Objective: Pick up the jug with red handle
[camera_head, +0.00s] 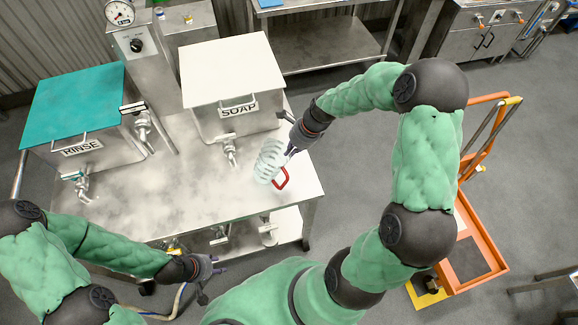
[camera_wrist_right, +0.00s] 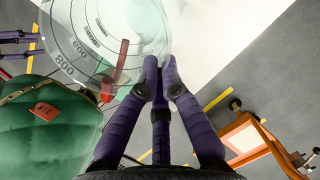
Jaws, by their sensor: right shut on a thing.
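The clear jug (camera_head: 267,160) with a red handle (camera_head: 281,179) is at the right end of the steel table, by the soap tank. In the right wrist view the jug (camera_wrist_right: 95,40) fills the upper left, with dark measuring marks and its red handle (camera_wrist_right: 116,70). My right gripper (camera_head: 291,150) is shut on the jug's wall, its purple fingers (camera_wrist_right: 160,75) meeting at the jug's edge. Whether the jug's base touches the table is unclear. My left gripper (camera_head: 213,272) is empty and low at the table's front edge, its fingers spread apart.
The steel table (camera_head: 185,185) carries a soap tank (camera_head: 232,85) and a teal-lidded rinse tank (camera_head: 75,105), both with taps. An orange cart (camera_head: 480,240) stands to the right. The table's front middle is clear.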

